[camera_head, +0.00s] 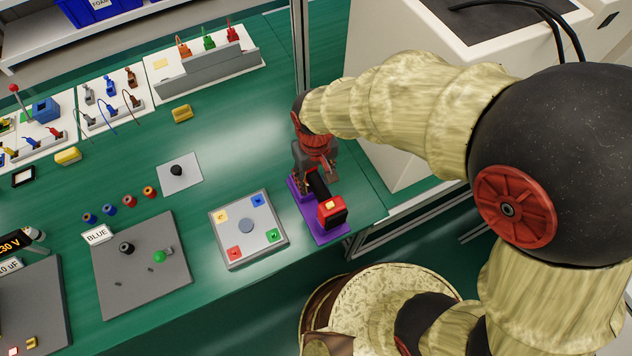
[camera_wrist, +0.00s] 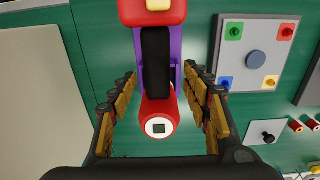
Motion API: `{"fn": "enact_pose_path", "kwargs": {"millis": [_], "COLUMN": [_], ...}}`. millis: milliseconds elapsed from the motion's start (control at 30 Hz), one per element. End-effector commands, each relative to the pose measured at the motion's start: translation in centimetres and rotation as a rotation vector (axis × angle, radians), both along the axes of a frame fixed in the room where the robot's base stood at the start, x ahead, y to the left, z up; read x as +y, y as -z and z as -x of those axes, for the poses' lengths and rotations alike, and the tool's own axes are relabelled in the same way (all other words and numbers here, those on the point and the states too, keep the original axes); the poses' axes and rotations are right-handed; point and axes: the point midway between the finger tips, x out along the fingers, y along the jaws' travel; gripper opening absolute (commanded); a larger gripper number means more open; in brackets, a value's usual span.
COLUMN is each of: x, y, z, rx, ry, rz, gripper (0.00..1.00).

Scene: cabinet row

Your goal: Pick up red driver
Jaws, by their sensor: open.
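The red driver (camera_head: 331,213) sits in a purple holder (camera_head: 322,228) near the right end of the green bench. It has a black grip and a yellow patch on its red end. In the wrist view the driver (camera_wrist: 158,108) runs down the middle, its red head with a white face nearest me. My gripper (camera_head: 318,168) is right over the driver, pointing down. In the wrist view my gripper (camera_wrist: 159,80) is open, with one finger on each side of the driver and green showing between. Part of the driver is hidden behind my gripper in the head view.
A grey panel with coloured corner squares (camera_head: 248,228) lies just left of the holder. A white machine (camera_head: 400,110) stands close on the right. A metal post (camera_head: 299,50) rises behind. Bare bench (camera_head: 230,130) lies further left.

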Motion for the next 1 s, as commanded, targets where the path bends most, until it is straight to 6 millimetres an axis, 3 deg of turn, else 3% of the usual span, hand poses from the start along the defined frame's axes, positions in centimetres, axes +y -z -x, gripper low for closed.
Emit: {"fn": "enact_pose_path", "kwargs": {"millis": [367, 600, 867, 1000], "x": [-0.1, -0.2, -0.1, -0.1], "y": [3.7, 7.1, 7.4, 7.3], "z": [-0.2, -0.4, -0.5, -0.5], "rx": [0.002, 0.003, 0.000, 0.000], "ry": [0.001, 0.001, 0.001, 0.001], "rz": [0.001, 0.002, 0.000, 0.000], "gripper": [0.48, 0.48, 0.48, 0.42]}}
